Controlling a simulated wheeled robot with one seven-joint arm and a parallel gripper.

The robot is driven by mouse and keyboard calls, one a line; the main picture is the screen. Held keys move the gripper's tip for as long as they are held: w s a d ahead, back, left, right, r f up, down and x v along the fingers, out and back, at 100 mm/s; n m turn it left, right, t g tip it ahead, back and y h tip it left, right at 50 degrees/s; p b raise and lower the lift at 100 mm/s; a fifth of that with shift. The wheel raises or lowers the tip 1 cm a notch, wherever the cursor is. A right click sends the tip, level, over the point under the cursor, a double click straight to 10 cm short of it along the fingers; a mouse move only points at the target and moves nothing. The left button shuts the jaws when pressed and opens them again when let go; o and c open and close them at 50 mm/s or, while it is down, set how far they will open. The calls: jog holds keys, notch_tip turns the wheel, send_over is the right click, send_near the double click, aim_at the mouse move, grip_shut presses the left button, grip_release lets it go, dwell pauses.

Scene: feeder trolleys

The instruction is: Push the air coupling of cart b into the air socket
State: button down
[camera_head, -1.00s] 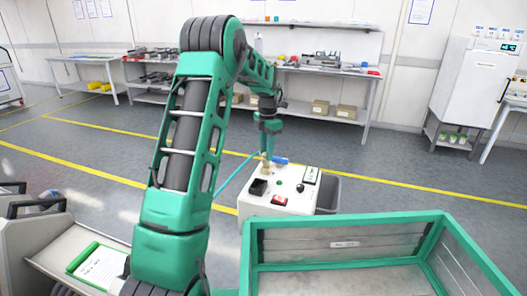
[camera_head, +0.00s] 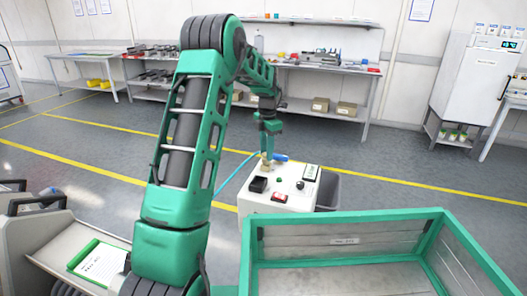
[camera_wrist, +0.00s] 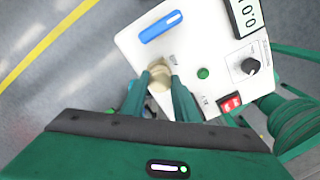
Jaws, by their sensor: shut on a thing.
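My gripper (camera_head: 267,150) is over the back left corner of the white panel box (camera_head: 290,200), pointing down. In the wrist view its two fingers (camera_wrist: 160,78) are shut on a tan, brass-like round piece, which I take to be the air coupling (camera_wrist: 161,86). A light teal hose (camera_head: 233,172) runs from there down to the left. The coupling is at the panel's edge by a small printed label. The air socket is hidden under the coupling and fingers, so I cannot tell how far the coupling sits in it.
A blue handle (camera_wrist: 160,27) is close beside the coupling. The panel also has a green button (camera_wrist: 203,73), a red switch (camera_wrist: 229,102), a black knob (camera_wrist: 250,66) and a display (camera_wrist: 246,17). A green-rimmed bin (camera_head: 345,215) stands in front.

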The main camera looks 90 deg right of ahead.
jog(key=shift+f, duration=0.15)
jog(key=c, duration=1.3)
grip_release()
notch_tip(320, 180, up, 11)
jog(key=shift+f, duration=0.1)
